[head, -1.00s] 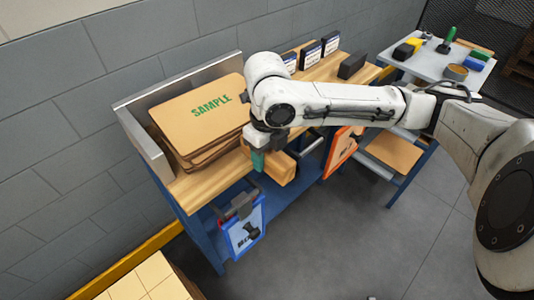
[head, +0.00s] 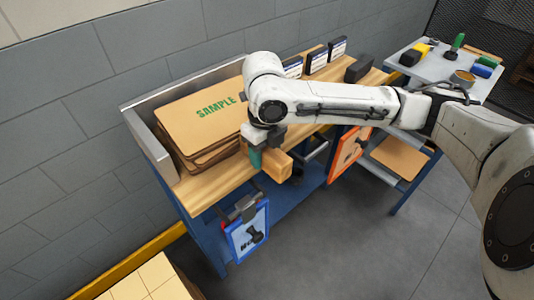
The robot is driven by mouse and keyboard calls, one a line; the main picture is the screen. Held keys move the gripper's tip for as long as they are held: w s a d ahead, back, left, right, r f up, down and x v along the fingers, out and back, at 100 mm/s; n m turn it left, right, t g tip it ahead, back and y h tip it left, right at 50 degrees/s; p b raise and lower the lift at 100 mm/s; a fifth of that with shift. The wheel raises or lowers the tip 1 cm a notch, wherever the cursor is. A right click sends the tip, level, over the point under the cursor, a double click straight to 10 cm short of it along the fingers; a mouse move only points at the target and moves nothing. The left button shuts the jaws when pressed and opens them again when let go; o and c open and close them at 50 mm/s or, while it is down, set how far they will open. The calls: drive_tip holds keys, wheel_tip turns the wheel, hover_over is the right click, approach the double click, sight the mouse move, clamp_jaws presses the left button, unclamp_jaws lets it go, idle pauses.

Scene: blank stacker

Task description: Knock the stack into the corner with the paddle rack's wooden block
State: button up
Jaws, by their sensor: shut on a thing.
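The stack of tan sheets (head: 195,115), its top marked SAMPLE in green, lies at the left end of the wooden bench against the metal corner fence (head: 150,140). Its lower sheets stick out unevenly at the front edge. My gripper (head: 262,158) is shut on the wooden block (head: 277,167), just right of the stack's front right corner, by the bench's front edge. My arm hides part of the stack's right side, so I cannot tell whether the block touches it. The paddle rack is not clearly identifiable; a blue-framed board (head: 247,232) hangs below the bench front.
Several dark boxes with white labels (head: 317,60) stand along the bench's back, with a black block (head: 358,69) to their right. An orange-framed board (head: 345,152) hangs at the bench's right. A grey side table (head: 440,70) holds small items. Tan boxes (head: 150,280) sit at lower left.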

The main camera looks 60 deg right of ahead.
drive_tip(key=shift+w+d, duration=0.2)
drive_tip(key=shift+w, duration=0.75)
drive_tip(key=shift+w+d, duration=0.15)
drive_tip(key=shift+w, duration=0.15)
drive_tip(key=shift+s, duration=0.1)
drive_tip(key=shift+s+a, duration=0.25)
drive_tip(key=shift+s, duration=0.65)
wheel_tip(320, 180, up, 9)
drive_tip(key=p, duration=0.7)
